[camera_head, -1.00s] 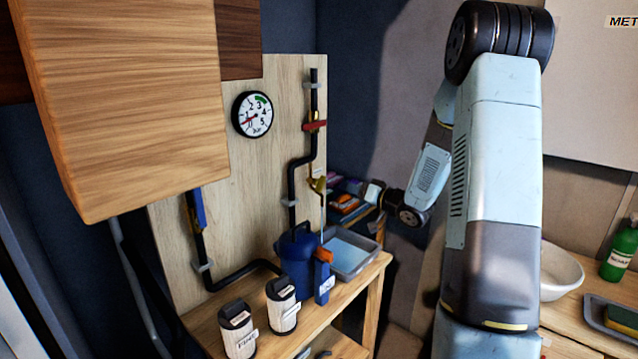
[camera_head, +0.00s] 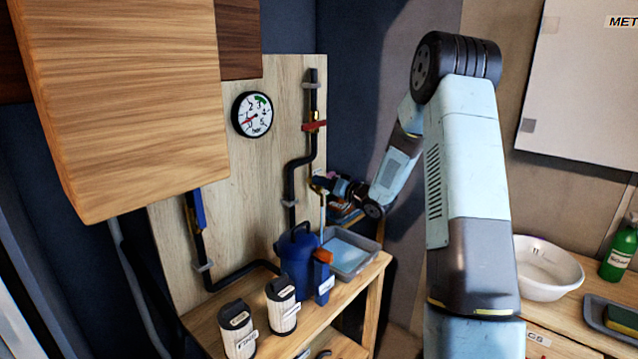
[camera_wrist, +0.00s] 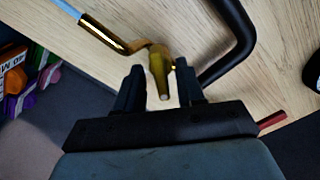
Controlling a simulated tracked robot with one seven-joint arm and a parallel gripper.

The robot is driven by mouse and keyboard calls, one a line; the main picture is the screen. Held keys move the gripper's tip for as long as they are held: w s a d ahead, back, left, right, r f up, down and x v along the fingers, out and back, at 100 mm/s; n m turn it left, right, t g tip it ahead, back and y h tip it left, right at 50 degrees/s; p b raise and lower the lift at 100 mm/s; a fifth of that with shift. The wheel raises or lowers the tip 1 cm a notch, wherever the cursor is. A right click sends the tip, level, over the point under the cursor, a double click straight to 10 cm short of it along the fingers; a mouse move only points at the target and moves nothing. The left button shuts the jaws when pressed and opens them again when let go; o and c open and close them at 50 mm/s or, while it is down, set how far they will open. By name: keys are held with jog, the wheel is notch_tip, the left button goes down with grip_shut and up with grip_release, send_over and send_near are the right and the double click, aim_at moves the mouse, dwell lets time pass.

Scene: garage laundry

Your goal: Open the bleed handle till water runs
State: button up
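The brass bleed handle (camera_wrist: 160,72) stands between the two dark fingers of my gripper (camera_wrist: 159,88) in the wrist view. Narrow gaps show on both sides of it, so the fingers are open around it. A brass spout (camera_wrist: 103,34) runs left from it to a pale tube. In the head view, my gripper (camera_head: 326,183) is at the bleed fitting on the black pipe and mostly hides it. The pale tube (camera_head: 321,214) hangs down towards a grey tray (camera_head: 372,262) with a pale blue inside. I cannot make out running water.
A round gauge (camera_head: 252,114) has its red needle towards the lower left. A red lever (camera_head: 314,127) sits above on the pipe, and a blue lever (camera_head: 196,209) at left. A blue jug (camera_head: 296,262) and two labelled canisters stand on the bench. Coloured boxes (camera_wrist: 22,85) lie beyond the board.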

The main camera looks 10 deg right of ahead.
jog(key=shift+x, duration=1.1)
jog(key=shift+c, duration=0.2)
jog(key=c, duration=0.6)
jog(key=shift+d, duration=0.2)
grip_shut()
jog(key=shift+s+a+n, duration=0.1)
jog(key=shift+a+n, duration=0.05)
jog(key=shift+n, duration=2.85)
